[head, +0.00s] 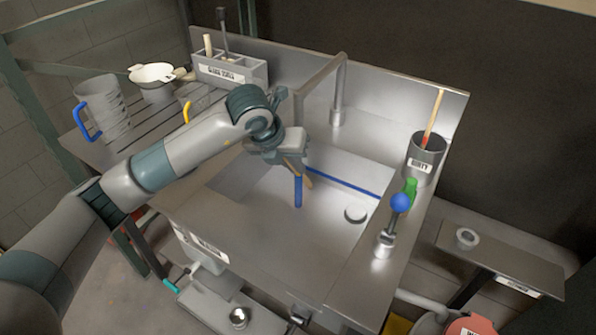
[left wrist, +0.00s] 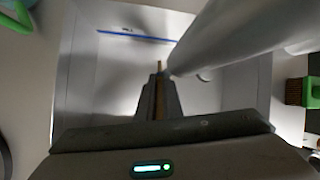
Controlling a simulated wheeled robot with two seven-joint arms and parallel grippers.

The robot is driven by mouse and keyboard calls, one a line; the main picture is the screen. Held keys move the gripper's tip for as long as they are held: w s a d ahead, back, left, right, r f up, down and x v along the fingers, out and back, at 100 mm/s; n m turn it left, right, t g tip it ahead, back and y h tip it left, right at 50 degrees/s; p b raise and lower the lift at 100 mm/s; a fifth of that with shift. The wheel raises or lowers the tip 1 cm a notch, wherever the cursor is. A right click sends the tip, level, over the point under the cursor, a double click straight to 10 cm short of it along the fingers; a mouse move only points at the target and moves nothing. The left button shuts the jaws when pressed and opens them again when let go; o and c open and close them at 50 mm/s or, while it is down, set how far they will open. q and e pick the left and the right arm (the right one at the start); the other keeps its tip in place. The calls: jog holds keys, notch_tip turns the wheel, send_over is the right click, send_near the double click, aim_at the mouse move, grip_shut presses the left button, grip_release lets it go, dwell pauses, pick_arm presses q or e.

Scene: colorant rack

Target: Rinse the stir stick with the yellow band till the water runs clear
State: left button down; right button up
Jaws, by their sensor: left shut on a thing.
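My left gripper (head: 296,172) is over the sink basin (head: 250,195) and is shut on a thin wooden stir stick. In the left wrist view the brown stick (left wrist: 159,98) stands between the fingertips (left wrist: 158,108). In the head view a blue length (head: 298,192) hangs below the fingers and looks like the stick's coloured lower end. I cannot make out its band clearly. The faucet (head: 338,95) stands at the back of the basin; no running water is visible. The tap lever with a blue knob (head: 400,203) is at the right. My right gripper is not in view.
A metal cup (head: 425,160) at the right holds another stick with a red band (head: 427,138). A green brush (head: 410,188) stands near the lever. A rack (head: 230,75) and pitchers (head: 103,108) are at left. The drain (head: 355,214) is in the basin.

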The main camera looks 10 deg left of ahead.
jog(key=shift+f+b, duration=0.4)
jog(key=shift+b, duration=0.05)
dwell(1.2)
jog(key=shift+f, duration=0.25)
dwell(0.8)
jog(key=shift+b, duration=0.3)
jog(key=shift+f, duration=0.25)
dwell(0.4)
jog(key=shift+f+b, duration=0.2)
jog(key=shift+b, duration=0.15)
dwell(0.7)
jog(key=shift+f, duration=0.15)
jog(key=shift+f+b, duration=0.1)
jog(key=shift+b, duration=0.2)
dwell(0.5)
